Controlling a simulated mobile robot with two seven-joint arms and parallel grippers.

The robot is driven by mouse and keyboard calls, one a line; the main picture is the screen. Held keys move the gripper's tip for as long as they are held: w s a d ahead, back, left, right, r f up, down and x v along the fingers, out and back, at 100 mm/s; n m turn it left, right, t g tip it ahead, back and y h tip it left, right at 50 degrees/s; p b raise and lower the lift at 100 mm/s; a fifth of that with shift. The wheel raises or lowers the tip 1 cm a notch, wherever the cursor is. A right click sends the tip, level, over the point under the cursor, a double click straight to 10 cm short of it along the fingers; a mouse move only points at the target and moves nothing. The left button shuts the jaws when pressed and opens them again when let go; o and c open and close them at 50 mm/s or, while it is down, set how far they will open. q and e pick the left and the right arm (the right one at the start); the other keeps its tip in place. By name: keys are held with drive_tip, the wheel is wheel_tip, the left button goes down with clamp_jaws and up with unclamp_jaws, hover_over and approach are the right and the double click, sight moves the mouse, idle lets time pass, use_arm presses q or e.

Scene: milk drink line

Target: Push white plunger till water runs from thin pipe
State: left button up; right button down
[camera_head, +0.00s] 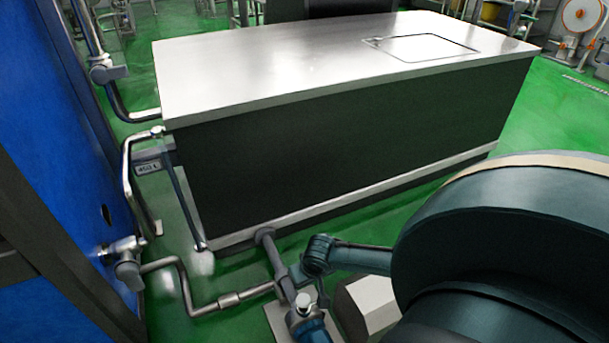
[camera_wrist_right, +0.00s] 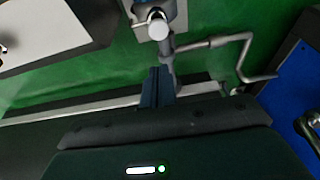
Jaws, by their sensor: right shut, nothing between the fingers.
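The white plunger (camera_head: 303,301) is a pale, rounded knob at the lower middle of the head view, standing beside a grey upright pipe. It also shows at the top of the right wrist view (camera_wrist_right: 157,23). My right gripper (camera_wrist_right: 158,76) is shut and empty, its fingertips just short of the plunger in that view. Whether they touch it cannot be told. A thin bent metal pipe (camera_head: 187,289) runs from the plunger's stand toward the blue wall, and shows in the wrist view (camera_wrist_right: 246,62). I see no water running. My left gripper is out of view.
A long metal-topped counter (camera_head: 270,75) with dark sides stands behind the plunger. A blue wall (camera_head: 60,120) with a valve (camera_head: 128,268) is at the left. A white-topped box (camera_head: 372,303) stands right of the plunger. Green floor lies around. My own arm covers the lower right.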

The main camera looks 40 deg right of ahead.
drive_tip(key=b+x, duration=0.2)
drive_tip(key=x, duration=0.2)
drive_tip(key=b+x, duration=0.3)
drive_tip(key=x, duration=0.1)
drive_tip(key=b+x, duration=0.3)
drive_tip(key=x, duration=0.1)
drive_tip(key=shift+s+a+f, duration=0.1)
drive_tip(key=shift+s+f, duration=0.15)
drive_tip(key=shift+f, duration=0.2)
drive_tip(key=shift+f+b, duration=0.4)
drive_tip(key=shift+f, duration=0.15)
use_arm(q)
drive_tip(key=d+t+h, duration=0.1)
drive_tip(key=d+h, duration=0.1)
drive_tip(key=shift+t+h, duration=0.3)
use_arm(e)
drive_tip(key=shift+f, duration=0.1)
drive_tip(key=shift+f, duration=0.35)
drive_tip(key=shift+f+b, duration=0.5)
drive_tip(key=shift+f, duration=0.5)
drive_tip(key=shift+s, duration=0.1)
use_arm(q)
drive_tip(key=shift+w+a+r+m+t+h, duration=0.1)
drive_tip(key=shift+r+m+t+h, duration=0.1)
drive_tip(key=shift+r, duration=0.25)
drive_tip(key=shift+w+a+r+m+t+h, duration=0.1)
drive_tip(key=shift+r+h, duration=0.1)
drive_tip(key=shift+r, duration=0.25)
